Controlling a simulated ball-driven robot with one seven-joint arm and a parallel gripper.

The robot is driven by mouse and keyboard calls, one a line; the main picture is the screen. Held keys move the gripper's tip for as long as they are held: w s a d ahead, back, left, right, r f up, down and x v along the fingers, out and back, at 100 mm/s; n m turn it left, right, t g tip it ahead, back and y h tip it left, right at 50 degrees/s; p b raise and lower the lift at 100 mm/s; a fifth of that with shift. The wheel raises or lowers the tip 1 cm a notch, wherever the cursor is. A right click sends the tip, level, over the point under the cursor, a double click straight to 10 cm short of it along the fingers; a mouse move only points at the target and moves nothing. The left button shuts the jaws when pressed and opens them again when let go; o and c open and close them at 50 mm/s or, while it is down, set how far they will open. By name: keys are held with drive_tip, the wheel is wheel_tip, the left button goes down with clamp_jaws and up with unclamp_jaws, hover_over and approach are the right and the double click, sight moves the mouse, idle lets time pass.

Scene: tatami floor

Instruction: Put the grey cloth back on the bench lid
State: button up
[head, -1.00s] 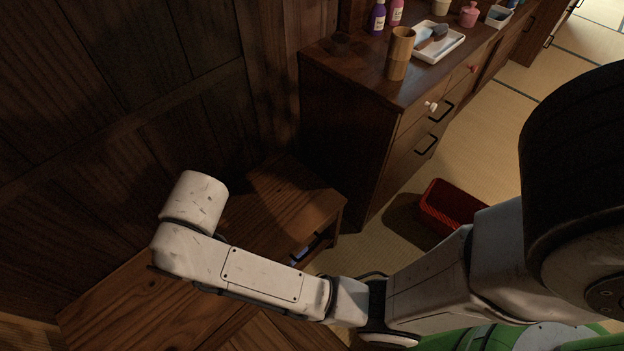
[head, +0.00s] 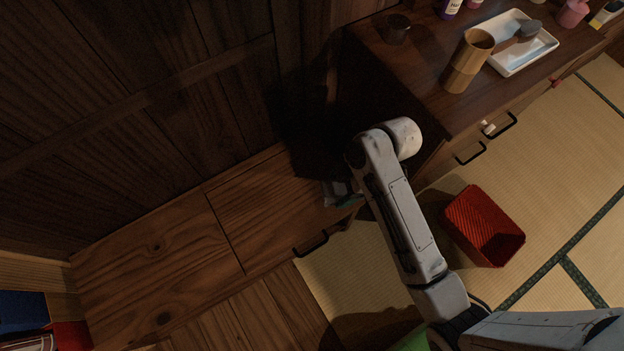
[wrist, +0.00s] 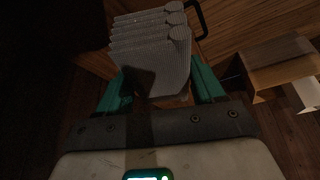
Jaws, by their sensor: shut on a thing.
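The grey cloth (wrist: 150,50) shows in the wrist view as a folded, ribbed stack. My gripper (wrist: 158,76) has teal fingers on either side of it and is shut on it. In the head view my gripper (head: 349,201) is mostly hidden behind my forearm, and a small pale part of the cloth (head: 330,192) shows beside it. Both are over the right end of the wooden bench lid (head: 265,205), close to the dark cabinet side. I cannot tell whether the cloth touches the lid. The lid's visible surface is bare.
A black handle (head: 311,245) is on the bench's front edge. The cabinet top (head: 425,65) at upper right holds a bamboo cup (head: 467,62) and a white tray (head: 540,52). A red basket (head: 484,226) stands on the tatami. Dark wall panels (head: 130,120) stand behind the bench.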

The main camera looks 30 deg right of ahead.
drive_tip(key=w+a+f+n+b, duration=0.1)
drive_tip(key=w+f, duration=0.2)
drive_tip(key=w+f+n+g+b, duration=0.1)
drive_tip(key=w+f+b, duration=0.1)
drive_tip(key=w+f, duration=0.1)
drive_tip(key=w+a+f+n+b, duration=0.1)
drive_tip(key=w+f+n, duration=0.1)
drive_tip(key=f, duration=0.3)
drive_tip(key=shift+w+a+g+b, duration=0.3)
drive_tip(key=shift+w+a+b, duration=0.1)
drive_tip(key=shift+w, duration=0.35)
drive_tip(key=shift+w+f, duration=0.2)
drive_tip(key=shift+f+b, duration=0.65)
drive_tip(key=shift+f, duration=0.85)
drive_tip(key=shift+f, duration=0.15)
drive_tip(key=o, duration=1.1)
